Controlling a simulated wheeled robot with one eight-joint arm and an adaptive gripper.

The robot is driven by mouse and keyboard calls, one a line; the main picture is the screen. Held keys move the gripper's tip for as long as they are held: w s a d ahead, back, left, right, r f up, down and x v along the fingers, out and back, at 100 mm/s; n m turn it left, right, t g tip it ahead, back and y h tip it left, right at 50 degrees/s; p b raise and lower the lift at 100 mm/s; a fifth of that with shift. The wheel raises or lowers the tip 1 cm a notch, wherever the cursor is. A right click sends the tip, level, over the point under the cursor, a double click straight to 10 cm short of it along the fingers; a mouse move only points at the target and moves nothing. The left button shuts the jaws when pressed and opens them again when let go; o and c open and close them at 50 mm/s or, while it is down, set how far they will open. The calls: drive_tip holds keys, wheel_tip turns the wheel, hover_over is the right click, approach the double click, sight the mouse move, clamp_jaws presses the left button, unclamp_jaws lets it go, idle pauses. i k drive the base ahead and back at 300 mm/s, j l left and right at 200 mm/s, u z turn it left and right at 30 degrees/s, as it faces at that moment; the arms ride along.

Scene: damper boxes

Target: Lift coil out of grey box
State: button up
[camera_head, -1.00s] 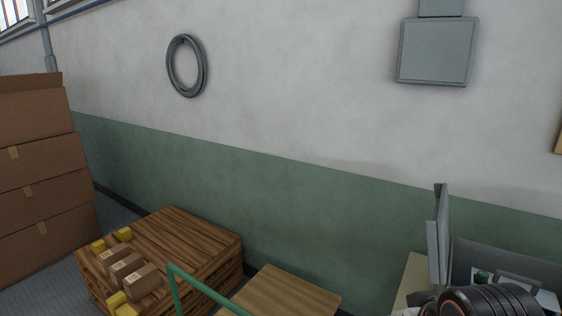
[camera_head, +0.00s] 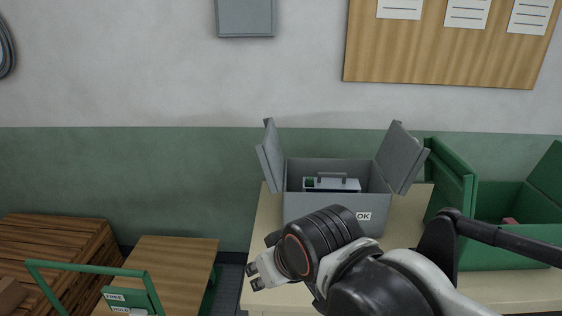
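The grey box (camera_head: 300,207) stands on the table with its flaps raised and an OK label on its front. Inside it is a pale block with a dark handle (camera_head: 338,178) and a small green part at its left end. I cannot tell whether this is the coil; the lower inside of the box is hidden by its front wall. My gripper (camera_head: 254,277) is in front of the box, below and left of it, apart from it. Its two fingers are spread with nothing seen between them.
A green box (camera_head: 500,255) with raised flaps and a small reddish thing inside stands right of the grey box on the pale table (camera_head: 262,218). A wooden-topped cart (camera_head: 180,262) with a green handle stands left, beside a wooden pallet (camera_head: 60,240). My arm covers the table's front middle.

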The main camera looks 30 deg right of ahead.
sight(343, 185)
drive_tip(key=k+j+z, duration=0.1)
drive_tip(key=z, duration=1.3)
drive_tip(key=j, duration=0.6)
drive_tip(key=k+j+z, duration=0.1)
drive_tip(key=j, duration=0.5)
drive_tip(key=k+j, duration=0.15)
drive_tip(key=j, duration=0.5)
drive_tip(key=j+z, duration=0.1)
drive_tip(key=j, duration=0.5)
drive_tip(key=l, duration=0.6)
drive_tip(key=k+l+u, duration=0.15)
drive_tip(key=l, duration=0.5)
drive_tip(key=k+l, duration=0.1)
drive_tip(key=l, duration=0.5)
drive_tip(key=i+l+u, duration=0.3)
drive_tip(key=i+l, duration=1.15)
drive_tip(key=i, duration=0.2)
